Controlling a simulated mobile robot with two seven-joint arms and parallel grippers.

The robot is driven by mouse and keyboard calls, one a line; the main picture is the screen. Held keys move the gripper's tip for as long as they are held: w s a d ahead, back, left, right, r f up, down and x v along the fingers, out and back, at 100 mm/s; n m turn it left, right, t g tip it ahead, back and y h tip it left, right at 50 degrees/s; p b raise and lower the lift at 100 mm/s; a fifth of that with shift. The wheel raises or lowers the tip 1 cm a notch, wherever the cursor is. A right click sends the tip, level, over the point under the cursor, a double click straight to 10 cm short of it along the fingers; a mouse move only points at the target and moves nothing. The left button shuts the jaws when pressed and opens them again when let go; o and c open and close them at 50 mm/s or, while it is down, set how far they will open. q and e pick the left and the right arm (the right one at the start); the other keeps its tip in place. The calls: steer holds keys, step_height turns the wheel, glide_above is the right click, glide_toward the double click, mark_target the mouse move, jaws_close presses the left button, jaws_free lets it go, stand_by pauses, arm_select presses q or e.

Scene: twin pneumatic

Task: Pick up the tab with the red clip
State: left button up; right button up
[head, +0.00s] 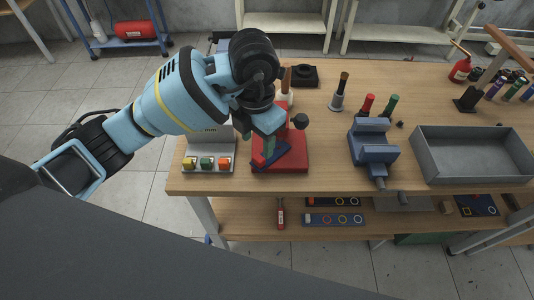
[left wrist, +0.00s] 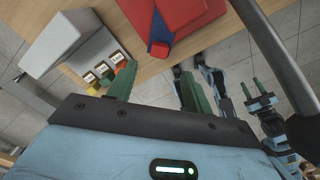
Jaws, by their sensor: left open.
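I cannot pick out a tab with a red clip for sure. A small red piece with a pale mark (head: 281,213) lies on the lower shelf below the table's front edge; it is too small to identify. My left gripper (head: 268,148) is over the red-based press (head: 295,164), which it partly hides. In the left wrist view its green fingers (left wrist: 155,82) are apart, with nothing seen between them. The red base (left wrist: 190,12) and a blue piece (left wrist: 159,48) show beyond them. Blue and green parts at the right of that view may be my right gripper (left wrist: 236,92); its jaw state is unclear.
A grey box with coloured buttons (head: 207,163) stands left of the press. A blue vise (head: 373,145) and an empty grey tray (head: 470,152) stand to the right. Strips with coloured rings (head: 334,219) lie on the lower shelf. Bare tabletop (head: 325,155) separates press and vise.

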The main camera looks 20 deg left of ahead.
mark_target(258, 159)
arm_select(q)
steer(key=shift+f, duration=1.05)
step_height(258, 159, down, 4)
steer(key=shift+w+a+r, duration=0.1)
steer(key=shift+r, duration=0.15)
steer(key=shift+f, duration=0.55)
steer(key=shift+c, duration=0.4)
steer(key=c, duration=1)
arm_select(e)
steer(key=shift+w, duration=0.3)
